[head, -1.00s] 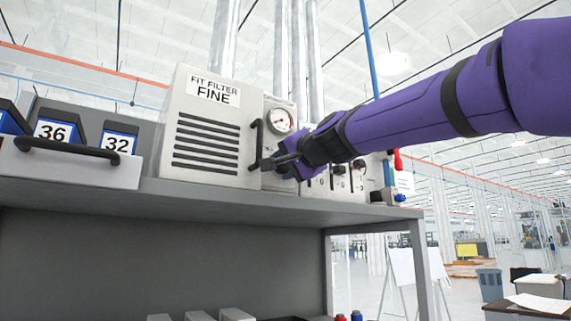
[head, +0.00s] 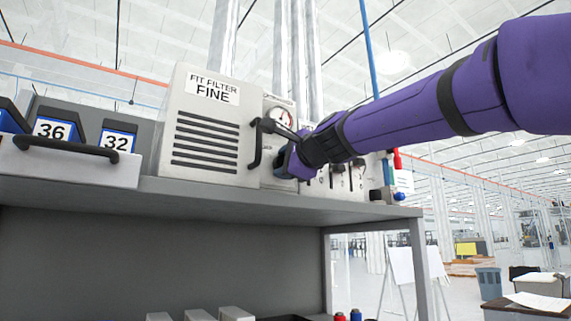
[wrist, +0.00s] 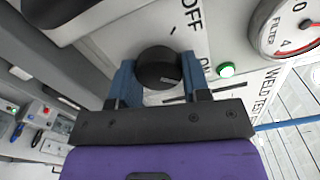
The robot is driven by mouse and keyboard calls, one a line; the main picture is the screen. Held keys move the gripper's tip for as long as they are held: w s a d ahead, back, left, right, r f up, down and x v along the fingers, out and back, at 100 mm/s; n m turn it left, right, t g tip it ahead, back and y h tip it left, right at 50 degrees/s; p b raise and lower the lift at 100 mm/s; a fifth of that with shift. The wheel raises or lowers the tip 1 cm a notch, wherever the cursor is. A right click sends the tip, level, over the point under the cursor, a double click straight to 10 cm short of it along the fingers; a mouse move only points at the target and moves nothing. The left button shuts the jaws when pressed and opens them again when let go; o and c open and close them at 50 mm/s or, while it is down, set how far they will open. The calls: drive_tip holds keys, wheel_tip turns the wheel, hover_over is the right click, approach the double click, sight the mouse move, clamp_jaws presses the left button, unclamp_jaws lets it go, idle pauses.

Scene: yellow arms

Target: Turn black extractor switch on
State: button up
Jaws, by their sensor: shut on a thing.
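The black extractor switch (wrist: 158,68) is a round knob on a pale panel in the wrist view. My gripper (wrist: 160,84) has its two blue fingers on either side of the knob and is shut on it. The word OFF (wrist: 191,16) is printed above the knob; a partly hidden label (wrist: 207,69) is at its right. A lit green lamp (wrist: 226,69) sits beside that label. In the head view my gripper (head: 283,161) is against the panel below the gauge, and the knob is hidden. The knob's exact pointing direction is hard to read.
A round gauge (head: 281,117) is above the gripper. The FIT FILTER FINE box (head: 205,145) with a black handle (head: 256,145) stands close at left. More panel switches (head: 340,175) are at right. The grey shelf (head: 230,199) runs below.

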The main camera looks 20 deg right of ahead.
drive_tip(key=shift+f+m, duration=0.1)
drive_tip(key=shift+m, duration=0.3)
drive_tip(key=o, duration=0.9)
drive_tip(key=shift+o, duration=0.2)
drive_tip(key=s+d, duration=0.2)
drive_tip(key=s, duration=0.8)
drive_tip(key=shift+s, duration=0.3)
